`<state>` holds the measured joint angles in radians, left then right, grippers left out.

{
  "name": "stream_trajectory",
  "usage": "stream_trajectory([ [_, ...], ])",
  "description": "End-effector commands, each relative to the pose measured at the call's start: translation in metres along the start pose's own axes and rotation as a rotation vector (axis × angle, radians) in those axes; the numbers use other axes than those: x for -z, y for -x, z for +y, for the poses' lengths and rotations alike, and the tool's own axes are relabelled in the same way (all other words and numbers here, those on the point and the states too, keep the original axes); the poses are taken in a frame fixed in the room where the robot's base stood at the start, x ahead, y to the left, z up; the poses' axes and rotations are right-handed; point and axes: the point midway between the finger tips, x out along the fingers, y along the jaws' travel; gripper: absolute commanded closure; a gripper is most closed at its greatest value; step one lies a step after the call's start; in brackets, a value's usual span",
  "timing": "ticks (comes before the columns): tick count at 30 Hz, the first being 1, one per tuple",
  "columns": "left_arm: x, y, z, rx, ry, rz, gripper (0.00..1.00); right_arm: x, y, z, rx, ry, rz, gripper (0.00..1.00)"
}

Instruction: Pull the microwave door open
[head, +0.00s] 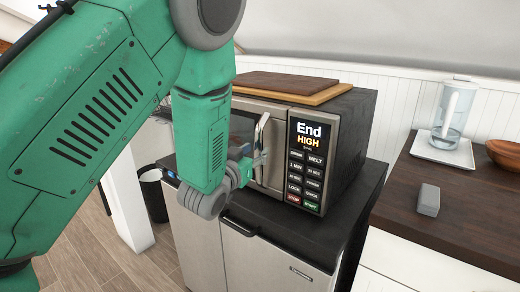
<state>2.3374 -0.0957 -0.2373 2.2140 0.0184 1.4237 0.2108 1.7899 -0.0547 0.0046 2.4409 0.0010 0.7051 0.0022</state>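The microwave (343,137) stands on a dark-topped cabinet. Its control panel (307,160) reads "End HIGH" and faces me. The door (241,127) is left of the panel and mostly hidden behind my green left arm. It looks closed, flush with the front. A light vertical handle (262,128) runs along the door's right side. My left gripper (259,160) is at the lower part of the handle, with its small fingers overlapping it in the picture. I cannot tell whether they touch or grip it. My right gripper is not in view.
Brown cutting boards (285,83) lie on top of the microwave. The cabinet (283,254) below has a dark bar handle. On the right, a wooden counter (462,205) holds a glass pitcher (456,112) on a white tray, a bowl and a grey block (429,200). A bin (153,194) stands left.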

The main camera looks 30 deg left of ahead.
Motion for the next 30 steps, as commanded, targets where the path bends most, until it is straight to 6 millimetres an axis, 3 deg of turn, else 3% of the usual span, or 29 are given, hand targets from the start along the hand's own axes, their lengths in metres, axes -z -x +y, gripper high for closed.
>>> stream_trajectory([
  [6,0.0,-0.024,0.0,0.0,0.0,0.0,0.64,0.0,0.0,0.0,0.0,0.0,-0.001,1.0],
  [16,-0.001,-0.028,0.0,0.0,0.001,-0.001,0.64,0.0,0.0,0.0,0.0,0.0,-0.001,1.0],
  [17,-0.001,-0.028,0.0,0.0,0.001,-0.001,0.68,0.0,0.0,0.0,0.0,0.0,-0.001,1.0],
  [18,-0.001,-0.028,0.0,0.0,0.001,-0.001,0.82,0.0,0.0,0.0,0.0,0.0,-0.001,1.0],
  [20,-0.001,-0.028,0.0,0.0,0.001,-0.001,1.0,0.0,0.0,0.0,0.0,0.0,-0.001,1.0],
  [30,-0.001,-0.026,0.0,-0.016,0.001,-0.001,1.0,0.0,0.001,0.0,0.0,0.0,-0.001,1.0],
])
